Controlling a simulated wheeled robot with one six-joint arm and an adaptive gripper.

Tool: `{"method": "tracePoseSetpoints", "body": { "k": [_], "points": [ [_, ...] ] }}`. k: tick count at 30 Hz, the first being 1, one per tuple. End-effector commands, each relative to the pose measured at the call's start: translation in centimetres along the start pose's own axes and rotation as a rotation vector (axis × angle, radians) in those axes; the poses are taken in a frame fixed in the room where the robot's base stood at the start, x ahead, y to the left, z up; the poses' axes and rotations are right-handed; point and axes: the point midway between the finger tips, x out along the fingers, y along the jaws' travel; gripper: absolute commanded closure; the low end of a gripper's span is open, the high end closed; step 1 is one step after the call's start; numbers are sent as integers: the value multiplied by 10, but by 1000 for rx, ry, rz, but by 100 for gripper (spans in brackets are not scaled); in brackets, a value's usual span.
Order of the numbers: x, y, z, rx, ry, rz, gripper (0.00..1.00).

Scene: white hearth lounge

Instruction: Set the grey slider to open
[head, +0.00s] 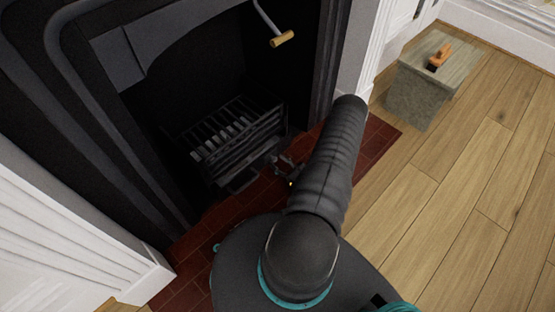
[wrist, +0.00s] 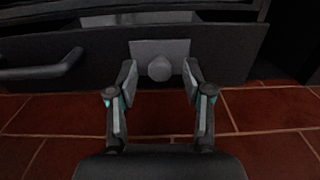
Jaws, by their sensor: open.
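The grey slider (wrist: 172,48) shows in the wrist view as a light grey plate with a round grey knob, low on the dark front of the fire grate. My gripper (wrist: 159,72) is open, with one finger on each side of the knob. The fingers look apart from the knob, but I cannot tell how far in depth it is from them. In the head view my gripper (head: 284,170) is small and dark beside the grate, and I cannot make out the slider there.
The black grate (head: 232,130) stands in the fireplace. A dark bar handle (wrist: 38,73) is left of the slider. Red tiles (wrist: 60,118) lie below. A rod with a brass handle (head: 282,39) hangs above. A stone block (head: 412,94) bears an orange-handled object (head: 440,57).

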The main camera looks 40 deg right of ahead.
Motion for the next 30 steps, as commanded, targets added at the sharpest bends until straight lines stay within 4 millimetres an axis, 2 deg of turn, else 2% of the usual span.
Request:
{"method": "tracePoseSetpoints", "body": {
  "k": [6, 14, 15, 21, 27, 30],
  "points": [
    [12, 0, 0, 1, 0, 1, 50],
    [13, 0, 0, 1, 0, 0, 50],
    [13, 0, 0, 1, 0, 0, 52],
    [13, 0, 0, 0, 0, 0, 100],
    [13, 0, 0, 0, 0, 1, 100],
    [13, -9, -2, -3, -2, -1, 100]
  ]
}}
